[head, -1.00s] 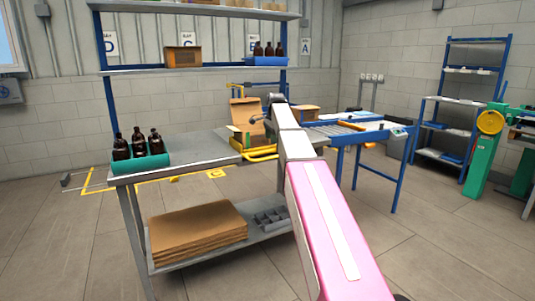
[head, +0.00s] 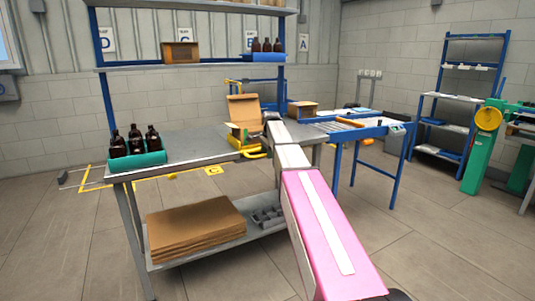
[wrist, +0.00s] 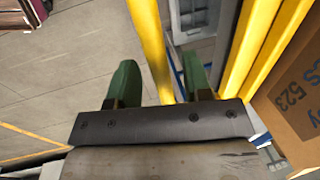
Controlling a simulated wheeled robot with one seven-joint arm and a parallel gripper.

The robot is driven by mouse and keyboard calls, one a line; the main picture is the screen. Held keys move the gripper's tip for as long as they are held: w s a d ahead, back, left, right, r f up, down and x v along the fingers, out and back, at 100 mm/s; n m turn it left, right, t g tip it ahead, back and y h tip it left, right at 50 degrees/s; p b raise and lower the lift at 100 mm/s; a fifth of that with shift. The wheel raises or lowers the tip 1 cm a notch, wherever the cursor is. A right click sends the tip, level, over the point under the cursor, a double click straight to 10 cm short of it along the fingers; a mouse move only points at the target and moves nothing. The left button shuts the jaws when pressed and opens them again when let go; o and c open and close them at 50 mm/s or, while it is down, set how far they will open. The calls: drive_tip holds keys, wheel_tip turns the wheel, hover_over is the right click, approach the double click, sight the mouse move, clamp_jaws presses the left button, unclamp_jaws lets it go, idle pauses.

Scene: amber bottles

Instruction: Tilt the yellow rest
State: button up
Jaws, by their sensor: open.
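The yellow rest (head: 250,154) is on the grey workbench, near its right end, with an open cardboard box (head: 243,109) on it. In the wrist view, a yellow bar of the rest (wrist: 150,45) runs between the two green fingers of my gripper (wrist: 158,82). The fingers are open, one on each side of the bar, and I see a gap on both sides. More yellow bars and the printed side of the box (wrist: 295,85) are at the right. In the head view, my arm hides my fingers and part of the rest.
Several dark bottles (head: 136,140) stand in a teal holder (head: 140,161) at the bench's left end. The bench top (head: 195,145) between is clear. A roller conveyor (head: 355,130) stands at the right. Flat cardboard (head: 195,228) lies on the lower shelf.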

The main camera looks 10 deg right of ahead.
clamp_jaws()
drive_tip(key=shift+s+f+t+y, duration=0.3)
drive_tip(key=shift+f+t, duration=0.8)
drive_tip(key=shift+t, duration=0.1)
drive_tip(key=shift+w+f, duration=0.2)
drive_tip(key=shift+f, duration=0.35)
unclamp_jaws()
